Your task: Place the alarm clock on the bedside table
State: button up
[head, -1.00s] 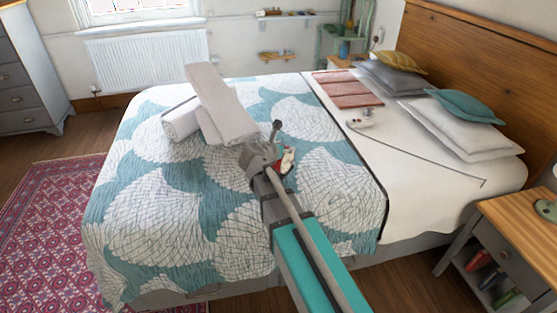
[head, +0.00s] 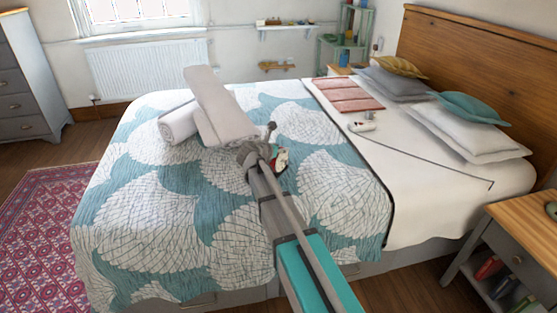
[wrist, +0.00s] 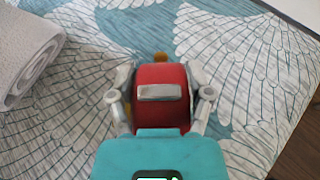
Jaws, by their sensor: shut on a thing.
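The alarm clock is a small red body with a pale face (head: 281,159), over the middle of the bed in the head view. In the wrist view the red clock (wrist: 160,108) sits between both fingers. My gripper (head: 266,150) is shut on it; the gap between clock and bedspread is hard to judge. The bedside table (head: 515,211), with a wooden top and grey frame, stands at the right edge of the head view, well apart from my gripper. It is partly cut off by the frame.
Rolled and folded pale towels (head: 222,108) lie on the bed just beyond my gripper. A white plug-like item with a dark cable (head: 420,157) lies on the white sheet. Pillows (head: 468,135) are by the headboard. A green object (head: 551,210) stands on the bedside table.

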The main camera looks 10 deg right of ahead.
dwell(0.4)
jog(key=shift+w+f+b, duration=0.55)
jog(key=shift+f+b, duration=0.15)
jog(key=shift+s+f+b, duration=0.1)
jog(key=shift+f+b, duration=1.2)
jog(key=shift+f, duration=0.05)
jog(key=shift+f, duration=0.1)
jog(key=o, duration=1.3)
jog(key=shift+o, duration=0.2)
jog(key=shift+r, duration=0.2)
jog(key=p+v, duration=0.4)
jog(key=v, duration=0.8)
jog(key=shift+p, duration=0.35)
